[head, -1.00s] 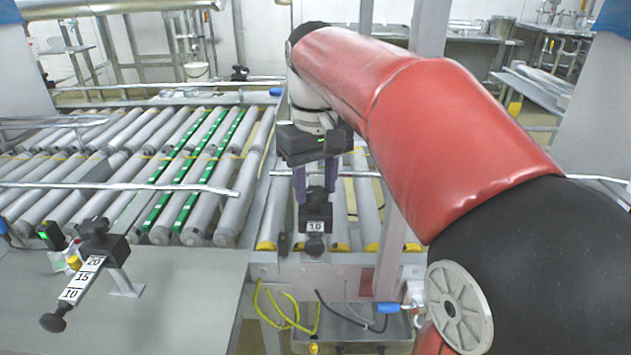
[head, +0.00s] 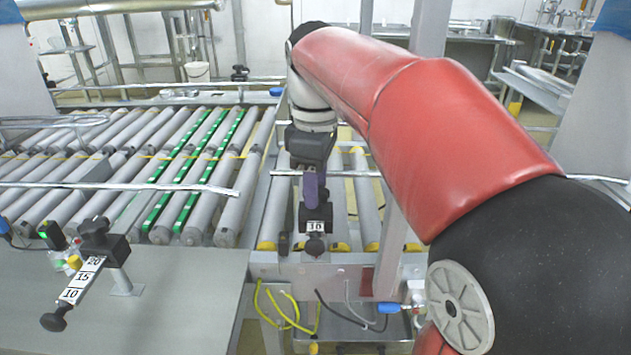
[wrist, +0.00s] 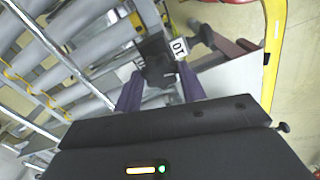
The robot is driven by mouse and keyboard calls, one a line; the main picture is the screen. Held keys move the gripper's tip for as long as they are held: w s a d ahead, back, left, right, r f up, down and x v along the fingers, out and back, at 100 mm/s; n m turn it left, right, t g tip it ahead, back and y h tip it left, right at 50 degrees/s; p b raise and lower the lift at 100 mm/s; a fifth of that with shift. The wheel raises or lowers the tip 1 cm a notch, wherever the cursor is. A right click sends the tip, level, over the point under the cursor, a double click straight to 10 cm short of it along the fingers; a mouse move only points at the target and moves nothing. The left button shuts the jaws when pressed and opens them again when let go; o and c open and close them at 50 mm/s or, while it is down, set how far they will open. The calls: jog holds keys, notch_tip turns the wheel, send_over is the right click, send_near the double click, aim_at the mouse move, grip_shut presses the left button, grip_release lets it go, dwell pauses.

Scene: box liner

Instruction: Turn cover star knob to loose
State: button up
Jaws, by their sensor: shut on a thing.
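The black star knob (wrist: 158,68) sits on a black clamp block (head: 315,222) at the near end of the right-hand conveyor section. The block has a white label reading 10. My gripper (head: 314,196) points down onto the knob from above. In the wrist view its two purple fingers (wrist: 160,90) stand on either side of the knob, shut on it. In the head view the fingers are nearly in line and hide most of the knob.
A similar clamp with a star knob (head: 95,228) and a 20-15-10 scale (head: 82,280) stands on the grey plate at left. Roller conveyors (head: 215,180) with green strips fill the left. A metal rail (head: 180,187) crosses them. Cables hang below the clamp block.

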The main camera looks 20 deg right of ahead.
jog(key=shift+n, duration=0.4)
jog(key=o, duration=1)
jog(key=shift+c, duration=0.2)
jog(key=shift+r, duration=0.1)
notch_tip(320, 180, up, 8)
jog(key=shift+f, duration=0.15)
jog(key=s+f+m+t, duration=0.5)
jog(key=s+f+m, duration=0.7)
jog(key=f, duration=0.7)
jog(key=s, duration=0.3)
jog(key=shift+d+f+m+t, duration=0.15)
jog(key=shift+d+m+t, duration=0.15)
